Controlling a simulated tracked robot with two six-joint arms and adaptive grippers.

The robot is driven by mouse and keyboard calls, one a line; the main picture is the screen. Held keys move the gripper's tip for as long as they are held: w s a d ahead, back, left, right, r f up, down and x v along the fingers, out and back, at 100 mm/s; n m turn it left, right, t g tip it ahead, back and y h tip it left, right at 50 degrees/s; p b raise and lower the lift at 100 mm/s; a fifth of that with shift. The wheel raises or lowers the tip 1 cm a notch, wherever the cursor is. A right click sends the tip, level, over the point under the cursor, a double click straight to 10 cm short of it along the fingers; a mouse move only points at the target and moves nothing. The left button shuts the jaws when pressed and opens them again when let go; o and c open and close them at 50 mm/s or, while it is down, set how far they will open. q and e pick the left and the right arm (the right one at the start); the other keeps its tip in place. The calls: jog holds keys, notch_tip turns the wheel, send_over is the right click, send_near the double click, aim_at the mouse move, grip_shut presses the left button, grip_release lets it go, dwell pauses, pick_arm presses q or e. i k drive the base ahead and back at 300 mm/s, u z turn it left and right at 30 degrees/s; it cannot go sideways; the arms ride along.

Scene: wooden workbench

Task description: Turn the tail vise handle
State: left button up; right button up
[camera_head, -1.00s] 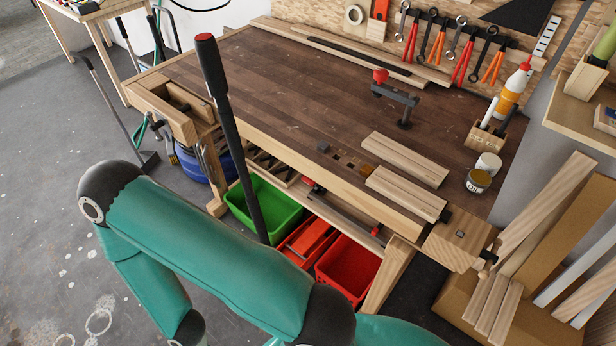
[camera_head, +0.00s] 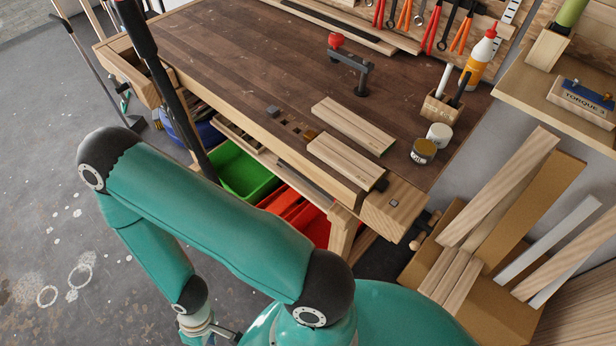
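The tail vise is the pale wooden block (camera_head: 395,209) at the bench's front right corner. Its handle (camera_head: 425,226) shows small at the block's right end, beyond its lower edge. Nothing of mine touches the block or handle. My teal arm crosses the lower left, well to the left of the vise. Its wrist ends at the bottom edge, and no gripper fingers show there. My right gripper is out of view.
A dark pole (camera_head: 165,85) rises in front of the bench's left part. Red (camera_head: 316,226) and green (camera_head: 243,173) bins sit under the bench. A cardboard box (camera_head: 480,300) with several boards stands right of the vise. Two planks (camera_head: 348,159) lie on the top near it.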

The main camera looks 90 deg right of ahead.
aim_at(425, 230)
jog(key=z, duration=0.3)
jog(key=k, duration=1.45)
jog(key=z, duration=0.7)
jog(key=k, duration=0.45)
jog(key=z, duration=0.35)
